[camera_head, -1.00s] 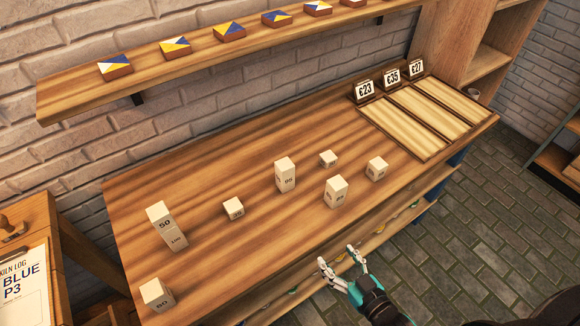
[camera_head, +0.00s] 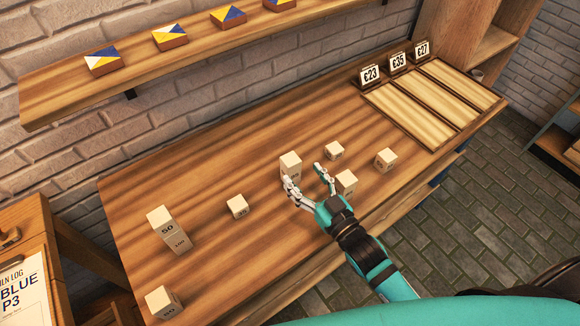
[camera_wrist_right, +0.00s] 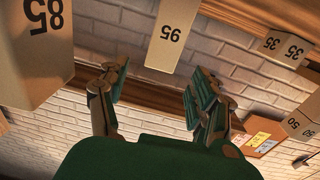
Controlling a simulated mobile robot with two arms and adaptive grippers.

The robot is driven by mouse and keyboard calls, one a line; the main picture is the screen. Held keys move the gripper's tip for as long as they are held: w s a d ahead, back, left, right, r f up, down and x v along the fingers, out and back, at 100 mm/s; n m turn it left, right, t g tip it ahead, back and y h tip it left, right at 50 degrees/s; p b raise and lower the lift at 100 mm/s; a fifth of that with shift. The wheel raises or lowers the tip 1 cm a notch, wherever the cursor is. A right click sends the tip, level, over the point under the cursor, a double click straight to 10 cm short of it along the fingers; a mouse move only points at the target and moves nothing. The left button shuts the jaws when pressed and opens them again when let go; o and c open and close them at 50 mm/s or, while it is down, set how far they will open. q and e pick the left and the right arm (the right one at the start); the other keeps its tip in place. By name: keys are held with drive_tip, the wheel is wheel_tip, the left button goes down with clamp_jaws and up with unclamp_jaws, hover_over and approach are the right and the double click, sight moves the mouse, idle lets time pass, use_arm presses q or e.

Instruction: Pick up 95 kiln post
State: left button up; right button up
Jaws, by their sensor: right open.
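The 95 kiln post (camera_head: 290,162) is a tall pale block standing on the wooden table, its lower part hidden behind a finger. It also shows in the right wrist view (camera_wrist_right: 172,35), with an upside-down 95, beyond the fingertips and roughly between them. My right gripper (camera_head: 306,177) is open and empty, just in front of the post; its two spread fingers also show in the right wrist view (camera_wrist_right: 158,75). I see no clear contact with the post. My left gripper is not in view.
The 85 post (camera_wrist_right: 35,50) is close beside my right gripper, and in the head view it stands (camera_head: 347,182) just right of the fingers. A 35 block (camera_head: 238,206) and a 50 block (camera_head: 161,219) are left.

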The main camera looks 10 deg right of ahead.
sight(295, 166)
drive_tip(key=x, duration=0.6)
drive_tip(key=shift+w+a+p, duration=0.15)
drive_tip(key=shift+w+p, duration=0.15)
drive_tip(key=shift+p, duration=0.1)
clamp_jaws()
